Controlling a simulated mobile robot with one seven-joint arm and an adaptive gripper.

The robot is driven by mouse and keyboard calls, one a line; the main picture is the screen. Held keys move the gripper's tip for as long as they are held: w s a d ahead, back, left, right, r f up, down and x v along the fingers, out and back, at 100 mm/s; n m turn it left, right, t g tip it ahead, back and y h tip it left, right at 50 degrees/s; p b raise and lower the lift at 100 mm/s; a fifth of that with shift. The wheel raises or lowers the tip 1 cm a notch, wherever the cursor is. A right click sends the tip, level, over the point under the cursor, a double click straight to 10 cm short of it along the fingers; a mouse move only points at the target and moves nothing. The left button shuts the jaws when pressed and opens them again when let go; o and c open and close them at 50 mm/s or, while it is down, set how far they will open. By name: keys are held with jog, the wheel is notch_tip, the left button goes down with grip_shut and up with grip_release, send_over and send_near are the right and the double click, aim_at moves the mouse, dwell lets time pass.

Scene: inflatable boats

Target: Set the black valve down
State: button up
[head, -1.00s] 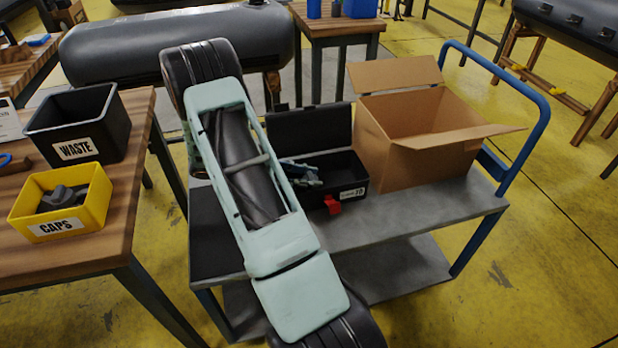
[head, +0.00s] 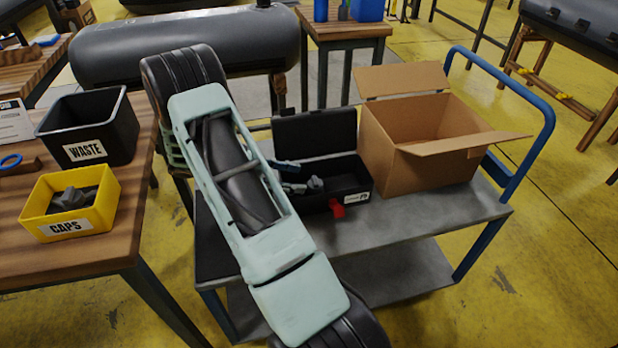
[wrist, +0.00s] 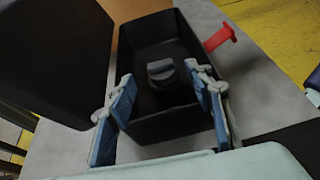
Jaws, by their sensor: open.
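The black valve (wrist: 160,72) stands on the floor of an open black box (wrist: 187,119) in the wrist view, with its dark grey knob facing up. My gripper (wrist: 162,98) is open, its two blue-padded fingers apart on either side of the view. The valve shows in the gap between the fingers, and neither finger appears to touch it. In the head view my gripper (head: 291,177) is at the left part of the black box (head: 345,203), largely hidden by my arm. The box stands on a grey cart (head: 420,215).
A cardboard box (head: 425,165) with open flaps stands right of the black box. The black box's raised lid (head: 315,132) is behind it, and a red latch (head: 337,208) juts from its front. A yellow CAPS bin (head: 65,228) and black WASTE bin (head: 90,130) sit on the left table.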

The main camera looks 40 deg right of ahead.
jog(key=v, duration=0.5)
jog(key=shift+w+a+r+p, duration=0.15)
jog(key=shift+a+p, duration=0.15)
